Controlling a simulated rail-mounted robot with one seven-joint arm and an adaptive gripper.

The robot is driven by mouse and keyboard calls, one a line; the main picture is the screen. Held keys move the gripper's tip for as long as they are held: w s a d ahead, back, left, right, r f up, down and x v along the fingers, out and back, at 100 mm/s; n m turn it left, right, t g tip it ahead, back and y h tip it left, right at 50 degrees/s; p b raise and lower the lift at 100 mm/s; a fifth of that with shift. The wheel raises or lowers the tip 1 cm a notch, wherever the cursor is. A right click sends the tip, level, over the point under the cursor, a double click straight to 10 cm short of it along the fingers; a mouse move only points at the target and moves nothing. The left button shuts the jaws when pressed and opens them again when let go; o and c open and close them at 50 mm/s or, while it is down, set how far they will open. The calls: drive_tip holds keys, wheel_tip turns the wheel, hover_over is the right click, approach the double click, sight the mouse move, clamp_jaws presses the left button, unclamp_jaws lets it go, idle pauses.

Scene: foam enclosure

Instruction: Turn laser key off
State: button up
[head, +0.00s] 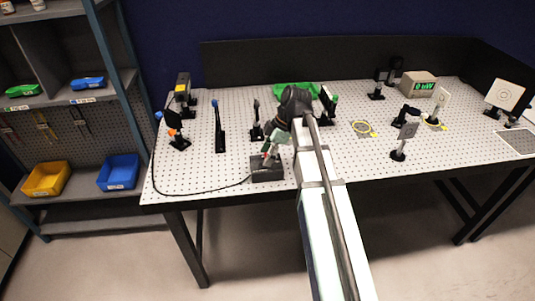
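A small dark box (268,174) sits at the front edge of the perforated table, with a black cable running from its left side. It looks like the laser's control box. My arm reaches in from the bottom right, and my gripper (269,157) is right at the top of this box. The gripper covers the top, so the key and its position are hidden. The fingers are too small to show whether they are open, shut or holding the key.
A meter (418,84) with a green display, which seems to read 0 mW, stands at the back right. Several optic mounts stand on the table, one (219,127) left of my gripper. A green tray (296,90) lies behind my arm.

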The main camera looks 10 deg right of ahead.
drive_tip(key=shift+r, duration=0.1)
drive_tip(key=v, duration=1.1)
drive_tip(key=shift+d+r, duration=0.15)
drive_tip(key=shift+r, duration=0.25)
